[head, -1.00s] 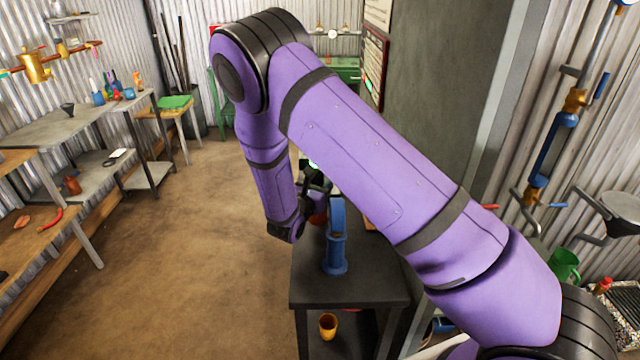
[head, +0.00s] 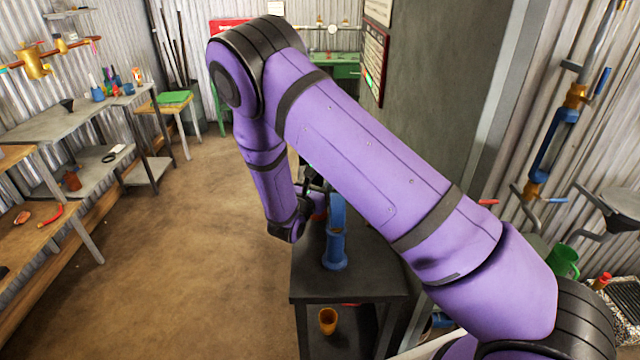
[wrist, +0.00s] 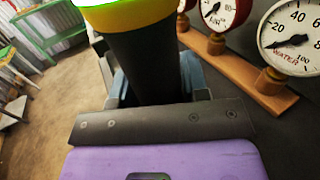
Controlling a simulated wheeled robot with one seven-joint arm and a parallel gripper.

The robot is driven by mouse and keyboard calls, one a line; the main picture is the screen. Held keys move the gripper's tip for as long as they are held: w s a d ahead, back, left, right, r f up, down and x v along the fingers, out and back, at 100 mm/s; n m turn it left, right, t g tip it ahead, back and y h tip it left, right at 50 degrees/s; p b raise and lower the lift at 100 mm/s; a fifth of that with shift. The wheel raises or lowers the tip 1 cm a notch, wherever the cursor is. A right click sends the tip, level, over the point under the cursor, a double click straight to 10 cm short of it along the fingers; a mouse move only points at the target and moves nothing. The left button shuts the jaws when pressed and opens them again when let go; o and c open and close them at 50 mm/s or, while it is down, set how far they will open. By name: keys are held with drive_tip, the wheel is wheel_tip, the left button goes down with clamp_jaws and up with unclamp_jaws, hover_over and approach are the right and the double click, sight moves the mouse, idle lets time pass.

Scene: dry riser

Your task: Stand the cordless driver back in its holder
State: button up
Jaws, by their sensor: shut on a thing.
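In the wrist view my gripper (wrist: 155,92) is shut on the cordless driver, whose black grip (wrist: 145,62) stands between the fingers. Its yellow and green upper part (wrist: 125,12) runs out of the top of that view. In the head view my gripper (head: 317,186) is above the dark table, just behind a blue upright piece with a round base (head: 335,245), which may be the holder. The arm hides most of the driver there. Some blue shows behind the grip in the wrist view; I cannot tell whether driver and blue piece touch.
The dark table (head: 350,287) carries the blue piece. A wooden strip with several gauges (wrist: 240,70) stands right of the driver in the wrist view. An orange cup (head: 327,320) sits on the lower shelf. Floor to the left (head: 190,240) is clear.

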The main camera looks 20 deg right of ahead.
drive_tip(key=o, duration=1.3)
drive_tip(key=shift+c, duration=0.2)
drive_tip(key=v, duration=1)
drive_tip(key=shift+s+a+f, duration=0.1)
drive_tip(key=shift+s+a, duration=0.1)
drive_tip(key=shift+s, duration=0.05)
drive_tip(key=shift+s+a, duration=0.1)
drive_tip(key=shift+a, duration=0.05)
